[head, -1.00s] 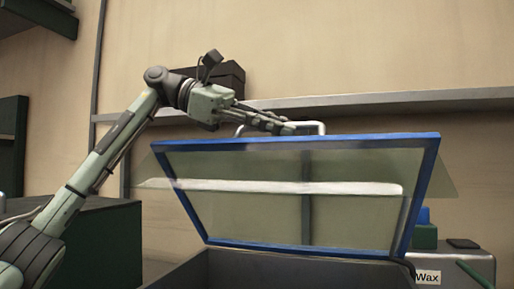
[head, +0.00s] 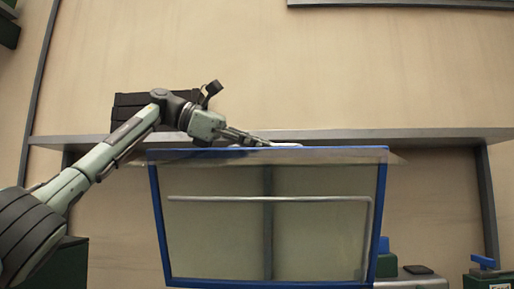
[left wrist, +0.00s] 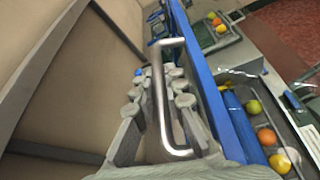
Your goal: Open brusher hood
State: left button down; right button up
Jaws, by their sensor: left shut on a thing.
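The brusher hood (head: 157,215) is a clear panel in a blue frame. It stands raised and nearly upright in the head view, and its blue edge (left wrist: 212,85) runs past the fingers in the left wrist view. In the head view the hood's top edge partly hides the fingertips and handle. My right gripper is not in view.
A grey shelf (head: 420,136) runs along the wall behind the hood, with a dark box (head: 128,106) on it. In the left wrist view, several oranges and other round fruits (left wrist: 266,137) lie beyond the hood. Green and grey equipment (head: 388,266) stands at lower right.

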pick_arm(q)
jog(key=shift+w, duration=0.15)
jog(key=c, duration=1.9)
grip_release()
jog(key=shift+a, duration=0.1)
jog(key=shift+o, duration=0.2)
jog(key=shift+v, duration=3.75)
